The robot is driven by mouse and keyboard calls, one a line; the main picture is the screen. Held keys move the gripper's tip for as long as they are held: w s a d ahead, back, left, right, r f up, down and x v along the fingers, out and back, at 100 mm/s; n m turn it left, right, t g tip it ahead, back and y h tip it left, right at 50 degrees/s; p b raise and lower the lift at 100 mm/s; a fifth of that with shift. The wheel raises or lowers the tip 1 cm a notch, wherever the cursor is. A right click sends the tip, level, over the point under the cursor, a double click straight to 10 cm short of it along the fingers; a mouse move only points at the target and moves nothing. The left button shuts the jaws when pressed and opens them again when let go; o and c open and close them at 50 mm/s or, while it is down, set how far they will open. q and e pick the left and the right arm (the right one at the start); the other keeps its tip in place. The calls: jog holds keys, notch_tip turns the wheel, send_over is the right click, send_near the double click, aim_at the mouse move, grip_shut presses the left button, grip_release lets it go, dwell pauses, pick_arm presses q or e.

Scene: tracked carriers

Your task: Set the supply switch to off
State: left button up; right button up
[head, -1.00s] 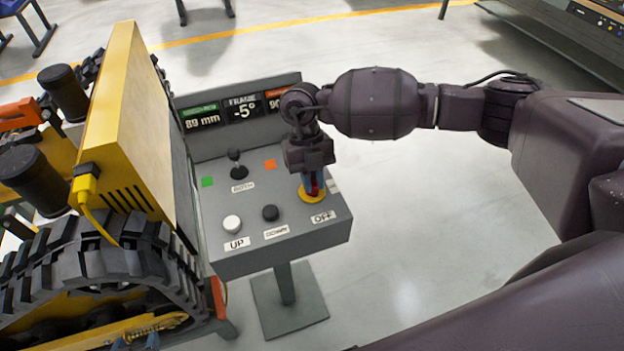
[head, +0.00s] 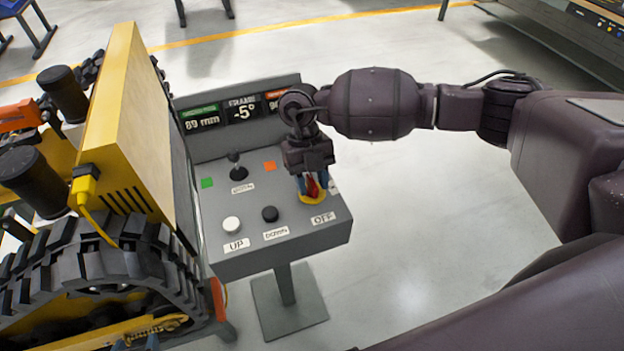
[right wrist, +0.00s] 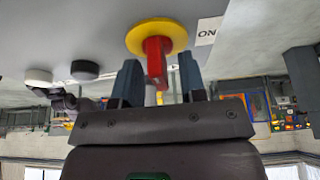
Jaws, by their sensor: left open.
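The supply switch is a red handle (head: 312,188) on a yellow round plate (head: 313,198) at the console's right side. An OFF label (head: 323,218) lies just in front of it. In the right wrist view an ON label (right wrist: 206,38) sits right of the plate. My right gripper (head: 312,184) reaches down over the switch. In the right wrist view its blue fingers stand either side of the red handle (right wrist: 156,62), with gaps showing. I cannot tell exactly which label the handle points at. My left gripper (head: 136,344) is open at the bottom edge, mostly cut off.
The grey console (head: 240,262) also carries a white UP button (head: 232,224), a black DOWN button (head: 270,213) and a black joystick (head: 238,170). A yellow tracked carrier (head: 110,90) stands close at its left. The floor to the right is clear.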

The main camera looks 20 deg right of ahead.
jog(key=v, duration=1)
jog(key=shift+w+r, duration=0.25)
jog(key=shift+r, duration=0.1)
